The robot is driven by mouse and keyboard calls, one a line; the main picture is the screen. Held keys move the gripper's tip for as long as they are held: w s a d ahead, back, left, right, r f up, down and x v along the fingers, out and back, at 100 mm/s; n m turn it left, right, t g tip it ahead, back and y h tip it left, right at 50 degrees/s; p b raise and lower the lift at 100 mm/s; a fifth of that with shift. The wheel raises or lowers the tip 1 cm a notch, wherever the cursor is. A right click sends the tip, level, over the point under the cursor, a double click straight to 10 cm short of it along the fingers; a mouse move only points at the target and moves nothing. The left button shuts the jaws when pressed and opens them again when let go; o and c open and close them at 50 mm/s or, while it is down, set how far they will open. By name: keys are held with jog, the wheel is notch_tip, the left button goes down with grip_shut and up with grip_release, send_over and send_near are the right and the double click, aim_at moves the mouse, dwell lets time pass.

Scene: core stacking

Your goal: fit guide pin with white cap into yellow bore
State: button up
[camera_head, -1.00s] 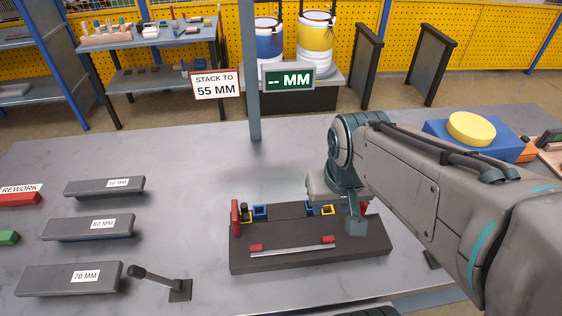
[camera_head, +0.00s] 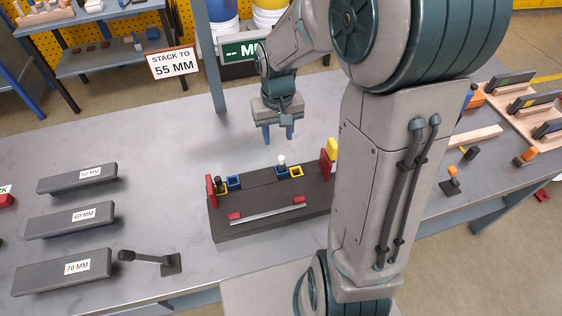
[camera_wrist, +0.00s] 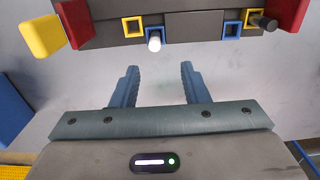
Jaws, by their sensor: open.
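The guide pin with the white cap (camera_head: 281,160) stands upright at the right blue square bore on the dark fixture; in the wrist view the white cap (camera_wrist: 154,42) shows over the blue frame. The right yellow bore (camera_head: 296,171) is just beside it and looks empty; it also shows in the wrist view (camera_wrist: 132,27). A dark pin (camera_head: 217,183) stands at the left yellow bore (camera_head: 223,188), beside an empty-looking blue bore (camera_head: 234,182). My gripper (camera_head: 278,136) is open and empty, pointing down behind and above the fixture, apart from the pin.
The dark fixture (camera_head: 262,202) has red end plates (camera_head: 326,163) and a bar with red ends on its front. A yellow block (camera_head: 332,147) is by its right end. Grey gauge blocks (camera_head: 72,219) and a lever (camera_head: 150,258) are left. Table behind the fixture is clear.

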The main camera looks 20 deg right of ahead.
aim_at(281, 158)
notch_tip(281, 158, down, 6)
jog(key=shift+f, duration=0.2)
jog(key=shift+s+d+f, duration=0.1)
jog(key=shift+d+f, duration=0.1)
jog(key=shift+f, duration=1.15)
jog(key=shift+s+d+f, duration=0.1)
jog(key=shift+d+f, duration=0.1)
jog(key=shift+f, duration=1.1)
grip_shut()
